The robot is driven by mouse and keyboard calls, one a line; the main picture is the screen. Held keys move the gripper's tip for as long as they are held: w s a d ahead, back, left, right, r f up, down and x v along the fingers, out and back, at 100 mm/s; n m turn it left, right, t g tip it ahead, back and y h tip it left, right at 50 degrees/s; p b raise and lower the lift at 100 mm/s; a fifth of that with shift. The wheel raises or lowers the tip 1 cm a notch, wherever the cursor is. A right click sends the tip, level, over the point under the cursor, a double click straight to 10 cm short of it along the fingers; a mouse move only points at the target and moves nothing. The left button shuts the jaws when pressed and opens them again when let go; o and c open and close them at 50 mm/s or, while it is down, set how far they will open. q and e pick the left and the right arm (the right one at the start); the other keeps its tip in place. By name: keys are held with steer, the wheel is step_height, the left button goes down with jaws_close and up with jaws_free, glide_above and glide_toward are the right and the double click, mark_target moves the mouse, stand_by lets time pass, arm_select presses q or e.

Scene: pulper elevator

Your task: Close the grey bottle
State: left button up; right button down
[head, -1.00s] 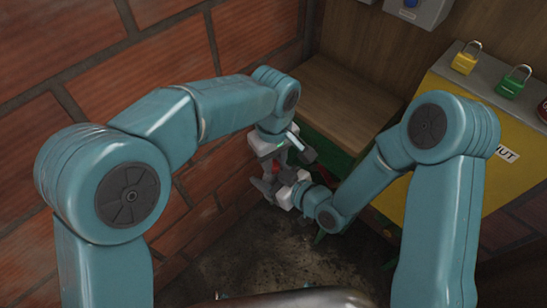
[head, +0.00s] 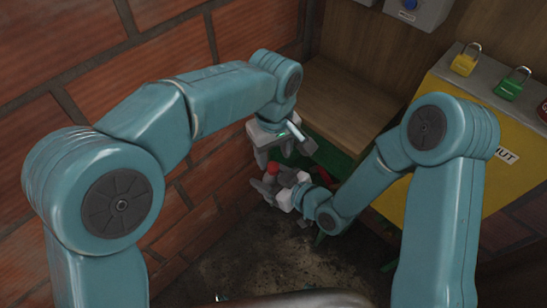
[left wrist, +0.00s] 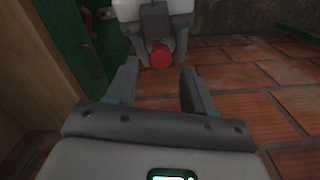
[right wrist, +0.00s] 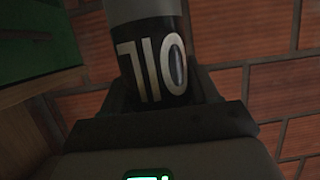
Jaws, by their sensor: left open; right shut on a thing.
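My right gripper (head: 276,182) is shut on the grey bottle, which shows in the right wrist view (right wrist: 143,12) with a dark label reading OIL upside down. A red cap (head: 272,168) shows at the bottle's end, just beyond the right gripper's fingers. The cap (left wrist: 161,56) also shows in the left wrist view, close to the right gripper at the top. My left gripper (head: 284,155) is open and empty, a little above the cap. Its fingers (left wrist: 159,74) point toward the cap with a gap. How tightly the cap sits cannot be seen.
A brick wall (head: 60,90) runs close along the left. A wooden bench (head: 345,110) stands behind the grippers, with green panels below. A yellow cabinet (head: 450,110) with padlocks stands at the right. The dark floor (head: 270,250) below is mostly clear.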

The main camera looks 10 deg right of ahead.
mark_target(274, 165)
arm_select(q)
steer(key=shift+r, duration=0.55)
steer(key=shift+c, duration=0.4)
step_height(274, 165, up, 4)
steer(key=n, duration=0.3)
steer(key=shift+f, duration=0.25)
steer(key=shift+f, duration=4.05)
steer(key=shift+c, duration=0.4)
